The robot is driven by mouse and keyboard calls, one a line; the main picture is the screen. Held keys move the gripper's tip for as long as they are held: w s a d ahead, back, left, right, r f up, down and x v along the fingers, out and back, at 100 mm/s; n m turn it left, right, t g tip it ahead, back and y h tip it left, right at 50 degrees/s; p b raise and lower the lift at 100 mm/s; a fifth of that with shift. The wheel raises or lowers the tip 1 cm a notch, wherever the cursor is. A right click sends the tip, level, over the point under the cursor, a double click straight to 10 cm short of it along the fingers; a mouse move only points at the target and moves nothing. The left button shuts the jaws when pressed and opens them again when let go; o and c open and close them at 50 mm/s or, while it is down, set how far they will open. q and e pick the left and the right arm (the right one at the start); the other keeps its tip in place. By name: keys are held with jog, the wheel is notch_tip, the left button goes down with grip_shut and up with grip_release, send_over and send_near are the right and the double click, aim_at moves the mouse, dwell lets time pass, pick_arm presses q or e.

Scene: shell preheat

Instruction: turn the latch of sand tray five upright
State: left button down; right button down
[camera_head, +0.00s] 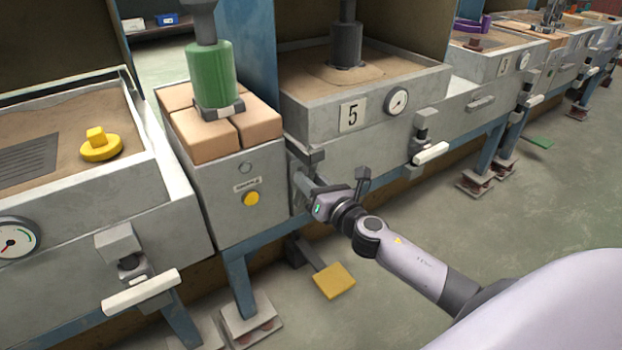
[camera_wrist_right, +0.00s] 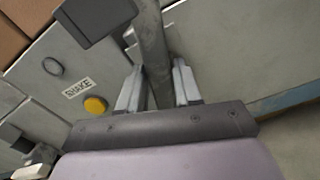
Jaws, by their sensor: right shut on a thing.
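Sand tray five (camera_head: 385,125) is a grey metal box of sand with a "5" plate (camera_head: 352,114) and a round gauge on its front. At its left front corner is a grey metal bar, apparently its latch (camera_head: 301,153), with a dark block at one end. My right gripper (camera_head: 306,187) is at this corner. In the right wrist view its two fingers (camera_wrist_right: 158,88) stand either side of the latch bar (camera_wrist_right: 153,45) and are shut on it. The bar's far end is hidden. In the head view the gripper hides part of the latch. My left gripper is out of view.
Left of the latch is a box with a yellow button (camera_head: 251,199) and tan blocks under a green cylinder (camera_head: 211,75). A white-handled lever (camera_head: 430,153) juts from tray five's right front. A yellow pedal (camera_head: 334,281) lies below.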

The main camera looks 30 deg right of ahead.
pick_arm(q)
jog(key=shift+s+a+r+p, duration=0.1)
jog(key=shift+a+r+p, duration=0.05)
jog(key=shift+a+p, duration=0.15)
pick_arm(e)
jog(key=n, duration=0.3)
jog(key=shift+n, duration=0.4)
jog(key=c, duration=0.9)
grip_release()
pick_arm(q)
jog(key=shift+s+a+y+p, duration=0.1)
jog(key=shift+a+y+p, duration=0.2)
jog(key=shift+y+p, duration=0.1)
pick_arm(e)
jog(key=shift+s+d, duration=0.15)
jog(key=shift+s, duration=1.65)
jog(key=shift+s+d, duration=0.15)
jog(key=shift+s, duration=1.6)
